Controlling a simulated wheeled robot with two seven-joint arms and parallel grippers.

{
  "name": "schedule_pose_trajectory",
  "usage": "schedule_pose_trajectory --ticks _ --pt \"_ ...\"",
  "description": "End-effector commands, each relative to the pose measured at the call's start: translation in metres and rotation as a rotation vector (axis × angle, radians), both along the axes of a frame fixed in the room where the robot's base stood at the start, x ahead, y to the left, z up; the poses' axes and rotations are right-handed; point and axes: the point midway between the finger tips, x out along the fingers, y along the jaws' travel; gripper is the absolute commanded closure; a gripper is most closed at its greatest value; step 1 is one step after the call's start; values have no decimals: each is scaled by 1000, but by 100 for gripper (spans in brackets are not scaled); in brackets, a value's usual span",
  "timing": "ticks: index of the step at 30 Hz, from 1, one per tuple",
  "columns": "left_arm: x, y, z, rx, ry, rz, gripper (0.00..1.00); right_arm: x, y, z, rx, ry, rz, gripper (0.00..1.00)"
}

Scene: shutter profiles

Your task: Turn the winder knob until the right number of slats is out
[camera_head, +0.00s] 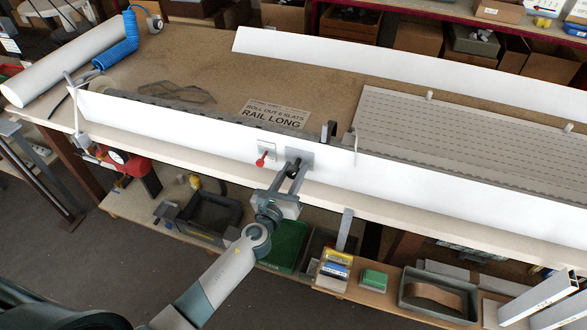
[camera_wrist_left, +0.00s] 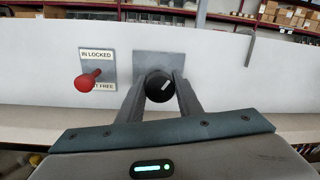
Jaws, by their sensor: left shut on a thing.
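My left gripper (camera_head: 295,172) reaches up to the front of the long white panel (camera_head: 200,125). In the left wrist view its fingers (camera_wrist_left: 158,92) are shut on the round black winder knob (camera_wrist_left: 160,86), which has a pale mark pointing to the upper right. The knob sits before a grey plate (camera_wrist_left: 148,65); the fingers largely hide it in the head view. Left of it is a red lever (camera_head: 262,160) on a small plate marked "IN LOCKED" and, partly covered, "FREE". A grey slatted curtain (camera_head: 440,120) with dashed rows lies behind the panel at right. My right gripper is out of view.
A blue coiled hose (camera_head: 118,50) and a white tube (camera_head: 70,65) lie at the left. Another white board (camera_head: 350,52) lies behind. Bins and boxes, including a green box (camera_head: 374,279), stand below the bench.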

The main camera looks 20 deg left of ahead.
Motion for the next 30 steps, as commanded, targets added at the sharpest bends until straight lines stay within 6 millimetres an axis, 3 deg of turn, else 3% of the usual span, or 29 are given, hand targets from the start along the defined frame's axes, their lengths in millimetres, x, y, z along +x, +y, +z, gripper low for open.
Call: schedule_pose_trajectory --ticks 18,30 --pt "-1 0 0 553 -14 0 90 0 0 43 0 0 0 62" --pt "-1 0 -2 708 -20 -1 90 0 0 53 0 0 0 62"
